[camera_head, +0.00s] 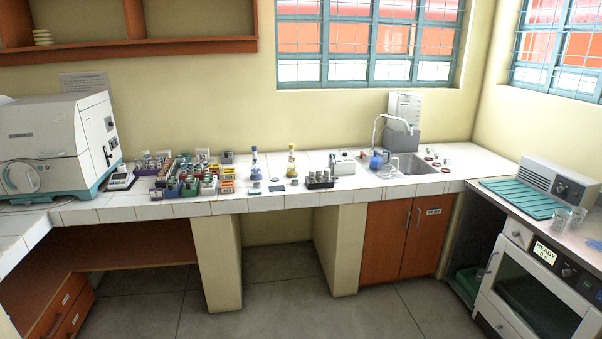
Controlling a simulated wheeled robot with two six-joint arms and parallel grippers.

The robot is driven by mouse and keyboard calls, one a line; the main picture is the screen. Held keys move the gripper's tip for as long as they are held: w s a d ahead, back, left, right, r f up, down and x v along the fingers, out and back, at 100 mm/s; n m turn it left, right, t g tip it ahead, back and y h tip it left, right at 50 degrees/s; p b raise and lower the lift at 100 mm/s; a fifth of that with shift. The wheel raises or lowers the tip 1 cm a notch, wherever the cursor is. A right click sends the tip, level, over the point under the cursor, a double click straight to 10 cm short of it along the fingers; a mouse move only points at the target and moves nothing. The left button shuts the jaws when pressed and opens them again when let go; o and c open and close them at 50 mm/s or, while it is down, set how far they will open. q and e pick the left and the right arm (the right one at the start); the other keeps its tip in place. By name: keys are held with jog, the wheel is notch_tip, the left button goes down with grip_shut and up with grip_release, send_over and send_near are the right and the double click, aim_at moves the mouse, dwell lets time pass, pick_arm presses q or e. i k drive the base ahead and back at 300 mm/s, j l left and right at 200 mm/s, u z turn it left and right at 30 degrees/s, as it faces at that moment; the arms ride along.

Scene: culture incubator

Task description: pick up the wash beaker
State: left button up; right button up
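A round blue vessel (376,162) stands by the sink (412,166) on the back counter. Neither of my grippers is in view.
The teal mat (522,198) lies before a grey instrument (550,178). Below is an incubator with a "READY" display (545,253). The back counter carries crowded racks of bottles (185,180) and a large white machine (50,145). The floor (290,310) is clear.

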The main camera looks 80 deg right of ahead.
aim_at(559, 216)
jog(key=z, duration=4.05)
jog(key=i+z, duration=0.45)
jog(key=i+j, duration=0.15)
jog(key=i, duration=0.35)
jog(key=i+j, duration=0.1)
jog(key=i, duration=0.45)
